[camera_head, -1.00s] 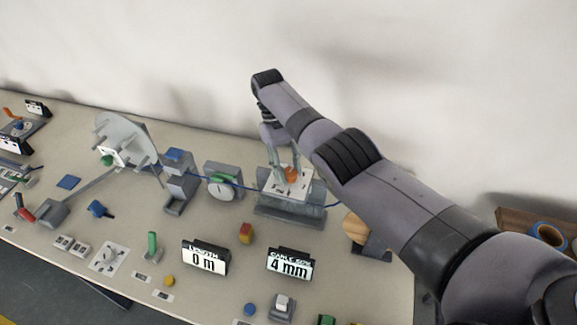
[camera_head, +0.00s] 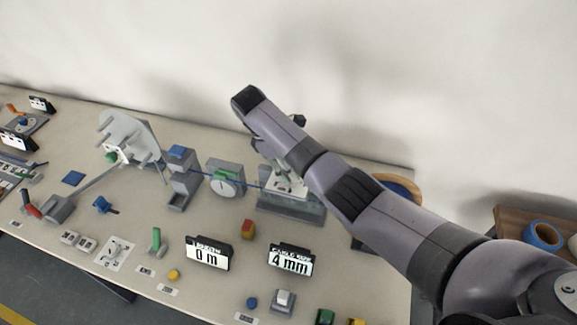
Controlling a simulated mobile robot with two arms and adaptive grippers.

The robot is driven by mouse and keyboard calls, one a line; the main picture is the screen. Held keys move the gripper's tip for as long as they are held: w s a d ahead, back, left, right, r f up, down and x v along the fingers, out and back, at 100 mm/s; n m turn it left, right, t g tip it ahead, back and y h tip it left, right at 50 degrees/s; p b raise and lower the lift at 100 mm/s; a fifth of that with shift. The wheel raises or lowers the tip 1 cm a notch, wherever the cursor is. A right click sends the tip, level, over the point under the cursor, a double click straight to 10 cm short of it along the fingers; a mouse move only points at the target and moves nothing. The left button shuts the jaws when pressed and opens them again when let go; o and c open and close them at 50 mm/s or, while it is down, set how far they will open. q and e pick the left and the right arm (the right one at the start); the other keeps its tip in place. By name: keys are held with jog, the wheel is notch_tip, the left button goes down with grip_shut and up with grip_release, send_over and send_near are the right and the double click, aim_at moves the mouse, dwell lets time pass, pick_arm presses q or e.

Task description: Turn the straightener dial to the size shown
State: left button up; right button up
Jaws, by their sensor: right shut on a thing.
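The straightener (camera_head: 291,205) is a grey block with a white dial plate (camera_head: 285,188) on top, at the back middle of the table. My right gripper (camera_head: 296,162) reaches down over this plate and is shut on the straightener dial. The dial, orange in the earlier frame, is now hidden behind my gripper and arm. The cable size display (camera_head: 291,260) in front reads 4 mm. The plate's markings are too small to read. My left gripper is not in view.
A blue cable runs from the reel (camera_head: 128,138) past the round gauge (camera_head: 224,178) to the straightener. A length display (camera_head: 208,253) reads 0 m. A wooden side surface with blue tape (camera_head: 544,236) is at right.

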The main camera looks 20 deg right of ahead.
jog(key=n+t, duration=0.1)
jog(key=n, duration=0.2)
jog(key=shift+s+n+t, duration=0.1)
jog(key=shift+n+t, duration=0.2)
jog(key=shift+s+n+t, duration=0.1)
jog(key=shift+n+t, duration=0.6)
jog(key=shift+n, duration=1.2)
jog(key=o, duration=1.1)
jog(key=shift+o, duration=0.2)
jog(key=v, duration=1.2)
